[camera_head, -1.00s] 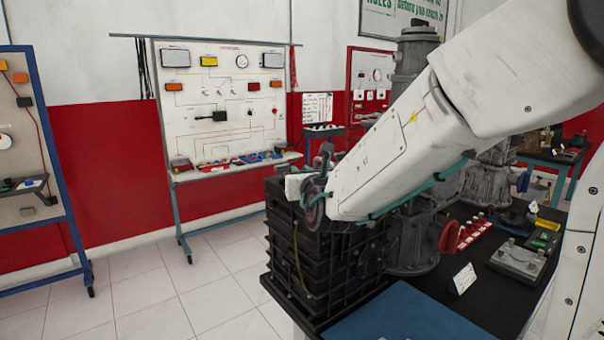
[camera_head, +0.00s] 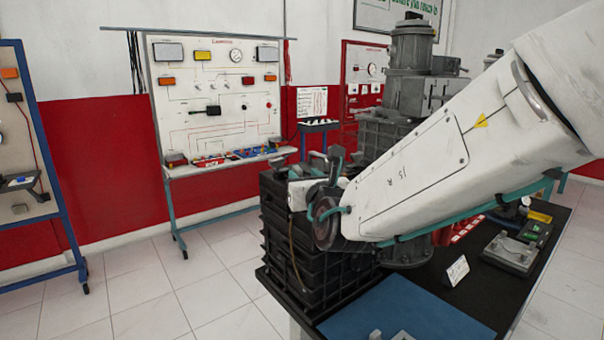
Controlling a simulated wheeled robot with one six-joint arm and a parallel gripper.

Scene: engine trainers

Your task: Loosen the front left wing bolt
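The black ribbed engine trainer block (camera_head: 310,255) stands at the left end of the dark workbench. My white arm reaches in from the right, and its wrist is over the top of this block. My gripper (camera_head: 322,165) is partly seen as small dark parts beyond the wrist joint, at the block's upper edge. Its fingertips are too small and too hidden to tell open from shut. No wing bolt can be made out; my wrist and arm cover much of the block's top.
A blue mat (camera_head: 405,312) lies at the bench's front edge. A small white card (camera_head: 457,271), a grey metal plate fixture (camera_head: 510,253) and red parts (camera_head: 468,229) are to its right. A grey column machine (camera_head: 411,65) stands behind my arm. Open tiled floor (camera_head: 215,265) is on the left.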

